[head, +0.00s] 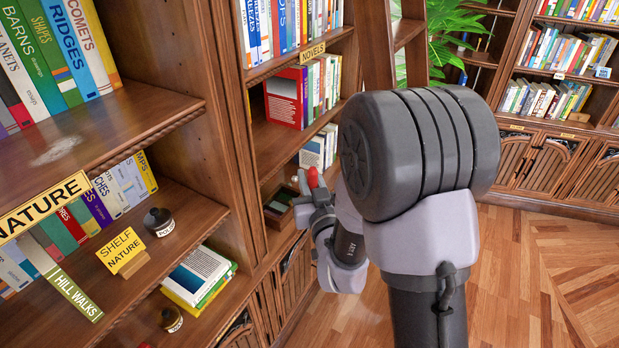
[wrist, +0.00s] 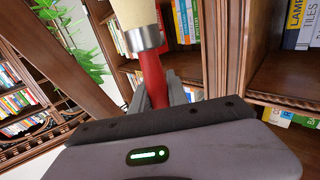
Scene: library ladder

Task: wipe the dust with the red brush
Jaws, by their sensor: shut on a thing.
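The red brush (wrist: 152,78) has a red handle, a silver collar and cream bristles. My gripper (wrist: 168,92) is shut on its handle, and the bristles run out of the top of the wrist view. In the head view, my gripper (head: 318,198) is in front of the middle bookcase, with a red part of the brush (head: 312,178) showing above it. Most of the brush is hidden there. A pale grey patch of dust (head: 56,150) lies on the upper left shelf, above the NATURE label. The gripper is well to the right of the dust, apart from it.
Books (head: 62,50) stand behind the dust. An upright bookcase panel (head: 180,110) separates the dusty shelf from the NOVELS bookcase. The lower shelf holds a SHELF NATURE sign (head: 122,250), a dark pot (head: 158,221) and stacked books (head: 198,275). Open wooden floor (head: 520,270) lies at right.

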